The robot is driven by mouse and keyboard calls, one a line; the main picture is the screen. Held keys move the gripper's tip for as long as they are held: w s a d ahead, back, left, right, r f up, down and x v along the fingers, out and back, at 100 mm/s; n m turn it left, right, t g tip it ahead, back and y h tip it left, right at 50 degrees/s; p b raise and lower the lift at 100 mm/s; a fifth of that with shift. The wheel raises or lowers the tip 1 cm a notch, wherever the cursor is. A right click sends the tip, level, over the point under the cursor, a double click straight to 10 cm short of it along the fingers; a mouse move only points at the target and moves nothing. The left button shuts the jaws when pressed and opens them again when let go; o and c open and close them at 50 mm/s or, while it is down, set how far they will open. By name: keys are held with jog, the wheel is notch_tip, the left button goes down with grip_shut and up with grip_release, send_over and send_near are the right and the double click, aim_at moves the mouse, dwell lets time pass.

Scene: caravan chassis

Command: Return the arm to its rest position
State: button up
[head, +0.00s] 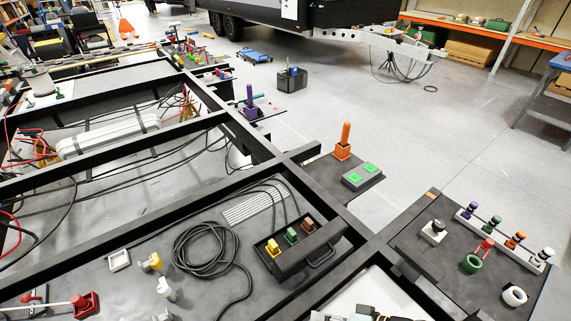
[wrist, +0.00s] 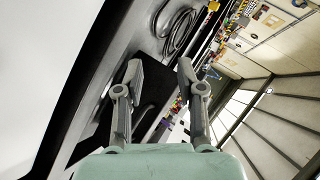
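My gripper (wrist: 160,72) shows in the wrist view, with two grey fingers reaching up from a pale green body. The fingers stand apart with a clear gap between their tips, and I see nothing held. Behind the fingers are dark surfaces of the chassis and a coil of dark cable (wrist: 178,30). In the head view only a small pale part of my arm shows at the bottom edge, and the fingers cannot be made out there.
Black chassis beams (head: 230,190) cross the head view. A black caddy (head: 306,250) holds coloured blocks. An orange upright handle (head: 344,140) stands beside a green-topped box (head: 362,175). A rack of coloured knobs (head: 505,238) is at right. The grey floor (head: 440,130) beyond is mostly clear.

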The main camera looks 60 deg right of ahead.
jog(key=w+a+r+n+g+b, duration=0.3)
jog(key=w+a+n, duration=0.5)
jog(key=w+a, duration=0.65)
jog(key=w+a+r+n+t+h+b, duration=0.15)
jog(key=w+a+r+n+t, duration=0.35)
jog(key=a+r, duration=0.65)
notch_tip(320, 180, up, 37)
jog(key=a+g+p, duration=0.1)
jog(key=p, duration=3.7)
notch_tip(320, 180, down, 44)
jog(key=b, duration=4.4)
jog(key=shift+w+a+r, duration=0.2)
jog(key=shift+w+a, duration=0.05)
jog(key=shift+w, duration=0.1)
jog(key=shift+y, duration=0.25)
